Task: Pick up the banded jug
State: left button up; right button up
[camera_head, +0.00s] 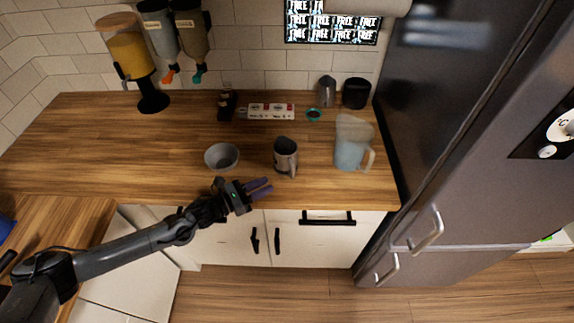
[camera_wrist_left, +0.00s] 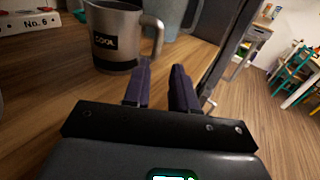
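The banded jug (camera_head: 284,150) is a grey metal jug with a dark label band, upright near the counter's front edge. In the left wrist view the jug (camera_wrist_left: 118,22) stands just ahead and left, with its handle toward the right. My left gripper (camera_head: 265,188) is at the counter's front edge, in front and left of the jug. In the left wrist view its two dark purple fingers (camera_wrist_left: 163,80) are apart with nothing between them, short of the jug and its handle. My right gripper is not in view.
A grey bowl (camera_head: 221,157) stands left of the jug, and a translucent pitcher (camera_head: 349,153) stands right of it. A white box (camera_head: 271,111), a plain metal jug (camera_head: 327,92) and a black container (camera_head: 356,93) are farther back. The counter's left side (camera_head: 110,150) is clear.

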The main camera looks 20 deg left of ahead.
aim_at(293, 170)
pick_arm(q)
jog(key=x, duration=0.4)
jog(key=r+x, duration=0.1)
jog(key=x, duration=0.1)
jog(key=shift+w+a, duration=0.15)
jog(key=shift+w, duration=0.25)
jog(key=shift+x, duration=2.45)
jog(key=shift+s, duration=0.15)
jog(key=shift+c, duration=0.2)
grip_shut()
